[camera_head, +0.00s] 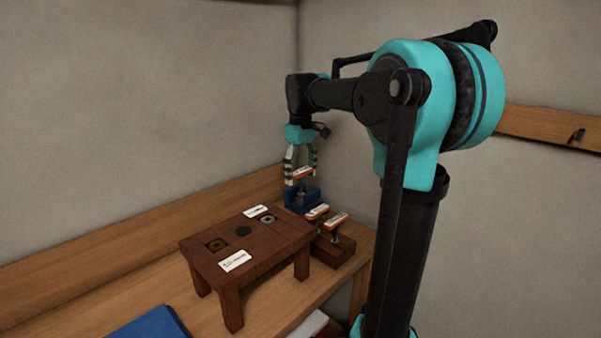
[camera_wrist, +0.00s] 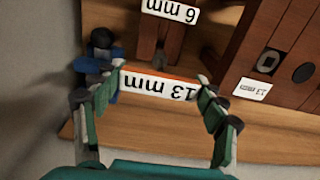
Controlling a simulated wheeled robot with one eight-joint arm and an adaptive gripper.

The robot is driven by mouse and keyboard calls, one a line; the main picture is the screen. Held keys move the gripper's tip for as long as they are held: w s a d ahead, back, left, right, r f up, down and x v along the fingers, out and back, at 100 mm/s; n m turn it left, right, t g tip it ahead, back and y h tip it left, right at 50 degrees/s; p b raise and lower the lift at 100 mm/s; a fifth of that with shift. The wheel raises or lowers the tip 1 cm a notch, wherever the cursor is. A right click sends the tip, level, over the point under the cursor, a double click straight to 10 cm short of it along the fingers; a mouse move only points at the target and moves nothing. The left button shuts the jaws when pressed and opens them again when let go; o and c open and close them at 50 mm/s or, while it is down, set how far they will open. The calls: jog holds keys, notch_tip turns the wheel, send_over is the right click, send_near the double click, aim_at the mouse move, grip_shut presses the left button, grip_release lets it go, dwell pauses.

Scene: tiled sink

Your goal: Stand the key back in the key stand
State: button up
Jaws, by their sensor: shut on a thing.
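My gripper (camera_head: 300,168) is shut on the 13 mm key, a white and orange handle (camera_head: 303,173) held level between the fingertips. In the wrist view, the key's label reads "13 mm" upside down (camera_wrist: 158,87), with my gripper (camera_wrist: 162,78) at both its ends. In the head view, the gripper and key are above a blue fixture (camera_head: 293,200). The key stand looks to be the dark wooden block (camera_head: 334,258) to the right, where two other white and orange keys (camera_head: 336,220) stand upright.
A brown wooden table-like fixture (camera_head: 258,255) with round and square inserts and white labels stands left of the key stand. A blue flat thing (camera_head: 150,325) lies at the front. Walls rise behind the bench. A 6 mm key (camera_wrist: 170,10) shows at the wrist view's top.

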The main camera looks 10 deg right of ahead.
aim_at(301, 194)
jog(key=shift+f, duration=2.85)
jog(key=shift+f, duration=2.35)
jog(key=o, duration=1.4)
jog(key=shift+c, duration=0.2)
notch_tip(301, 194, up, 12)
